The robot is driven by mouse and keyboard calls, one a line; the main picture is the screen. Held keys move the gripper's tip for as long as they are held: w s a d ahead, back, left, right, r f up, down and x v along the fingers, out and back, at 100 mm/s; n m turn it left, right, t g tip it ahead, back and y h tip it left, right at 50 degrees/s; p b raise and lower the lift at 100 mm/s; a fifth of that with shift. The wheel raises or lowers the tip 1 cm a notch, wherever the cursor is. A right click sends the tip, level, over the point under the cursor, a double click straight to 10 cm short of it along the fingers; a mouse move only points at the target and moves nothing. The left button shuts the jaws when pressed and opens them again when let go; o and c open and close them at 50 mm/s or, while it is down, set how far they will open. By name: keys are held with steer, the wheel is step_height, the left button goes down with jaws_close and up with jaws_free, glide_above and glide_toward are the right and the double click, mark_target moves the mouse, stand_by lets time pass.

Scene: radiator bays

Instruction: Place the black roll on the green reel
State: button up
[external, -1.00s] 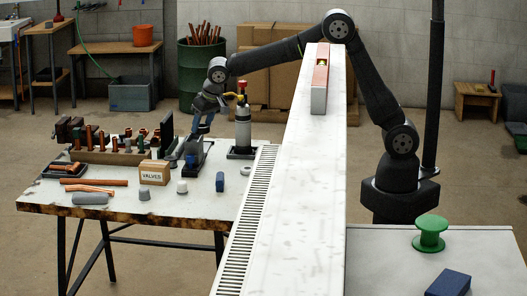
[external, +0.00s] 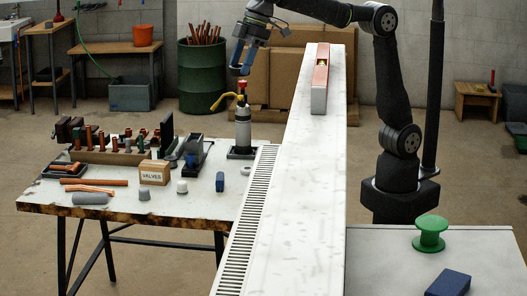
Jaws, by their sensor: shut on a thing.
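The green reel (external: 430,239) stands upright on the pale table at the lower right, with its top flange empty. My gripper (external: 241,66) is high above the back of the left workbench, left of the white radiator casing and over the torch bottle. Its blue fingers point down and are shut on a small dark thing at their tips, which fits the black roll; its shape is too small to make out. The reel is far from my gripper, on the other side of the casing.
The long white casing (external: 305,190) stands between the two tables, with a red and grey level (external: 319,85) on top. The torch bottle (external: 243,130) rises from the workbench (external: 190,208). A blue box (external: 449,284) lies near the reel. A valves box (external: 154,173) and pipes crowd the workbench.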

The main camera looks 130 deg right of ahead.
steer(key=s+a+r+n+y, duration=0.2)
steer(key=s+a+r+n, duration=0.25)
steer(key=a+r, duration=0.35)
steer(key=s+a+r+n+y, duration=0.1)
steer(key=s+a+r+n, duration=0.4)
steer(key=a, duration=0.5)
steer(key=n+g+y, duration=0.2)
steer(key=n+g, duration=0.1)
steer(key=n, duration=0.3)
glide_above(433, 218)
steer(key=d, duration=0.2)
steer(key=f, duration=2.8)
steer(key=shift+s+a+f, duration=0.2)
steer(key=shift+f, duration=0.05)
steer(key=shift+a+f+m, duration=0.15)
steer(key=shift+m, duration=0.1)
steer(key=shift+f, duration=1.95)
steer(key=shift+f, duration=0.1)
